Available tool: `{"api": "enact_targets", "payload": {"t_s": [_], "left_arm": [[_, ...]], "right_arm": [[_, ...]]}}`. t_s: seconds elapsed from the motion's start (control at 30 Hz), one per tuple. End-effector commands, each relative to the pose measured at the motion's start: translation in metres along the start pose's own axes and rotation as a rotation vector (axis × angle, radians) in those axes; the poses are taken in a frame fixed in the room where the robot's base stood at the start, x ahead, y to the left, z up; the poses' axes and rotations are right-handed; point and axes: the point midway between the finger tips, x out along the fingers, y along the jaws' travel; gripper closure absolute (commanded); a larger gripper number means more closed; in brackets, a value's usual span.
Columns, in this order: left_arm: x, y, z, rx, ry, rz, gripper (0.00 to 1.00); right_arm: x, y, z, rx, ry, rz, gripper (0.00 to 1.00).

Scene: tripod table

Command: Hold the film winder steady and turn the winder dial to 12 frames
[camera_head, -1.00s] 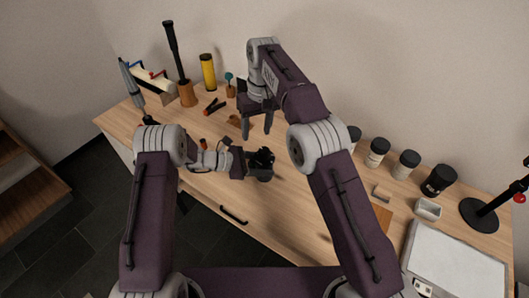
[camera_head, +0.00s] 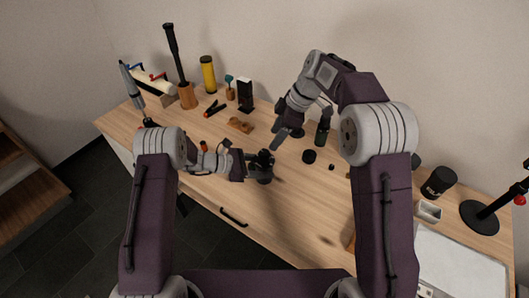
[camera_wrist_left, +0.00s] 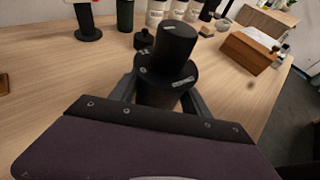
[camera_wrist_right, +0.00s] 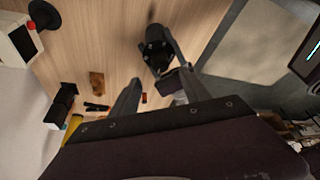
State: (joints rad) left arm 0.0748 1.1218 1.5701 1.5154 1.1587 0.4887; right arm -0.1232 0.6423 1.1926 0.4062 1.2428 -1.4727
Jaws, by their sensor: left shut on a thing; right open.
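The film winder (camera_head: 264,177) is a black cylinder near the front of the wooden table. In the left wrist view its wide body (camera_wrist_left: 158,92) stands upright, with the narrower dial (camera_wrist_left: 176,42) on top. My left gripper (camera_head: 248,168) is shut around the body; its fingers show either side in the left wrist view. My right gripper (camera_head: 284,136) is open and empty, above and behind the winder, tilted down toward it. In the right wrist view the winder (camera_wrist_right: 157,52) lies close to one right finger; contact cannot be told. The dial's marks are unreadable.
Behind stand a wooden block (camera_head: 240,125), a black stand (camera_head: 245,94) and a yellow cylinder (camera_head: 208,73). The table right of the winder is mostly clear.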

Motion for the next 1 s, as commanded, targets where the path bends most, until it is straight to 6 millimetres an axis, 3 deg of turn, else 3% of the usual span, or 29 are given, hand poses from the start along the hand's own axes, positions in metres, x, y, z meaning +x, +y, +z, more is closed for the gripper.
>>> {"api": "enact_targets", "payload": {"t_s": [0.2, 0.4, 0.77, 0.93, 0.97, 1.0], "left_arm": [[0.0, 0.0, 0.0, 0.0, -0.001, 0.0, 0.99], [0.0, 0.0, 0.0, 0.0, -0.001, 0.0, 0.99], [0.0, 0.0, 0.0, 0.0, -0.001, 0.0, 0.99], [0.0, 0.0, 0.0, 0.0, -0.001, 0.0, 0.99], [0.0, 0.0, 0.0, 0.0, -0.001, 0.0, 0.99], [0.0, 0.0, 0.0, 0.0, -0.001, 0.0, 0.99]], "right_arm": [[0.055, -0.002, 0.0, -0.001, -0.001, -0.006, 0.45], [0.086, -0.001, 0.0, -0.002, 0.0, -0.004, 0.45], [0.094, -0.001, 0.0, -0.002, 0.0, -0.001, 0.45], [0.093, -0.001, 0.0, -0.002, 0.0, -0.001, 0.93], [0.093, -0.001, 0.0, -0.002, 0.0, -0.001, 1.0], [0.093, -0.001, 0.0, -0.002, 0.0, -0.001, 1.0]]}}
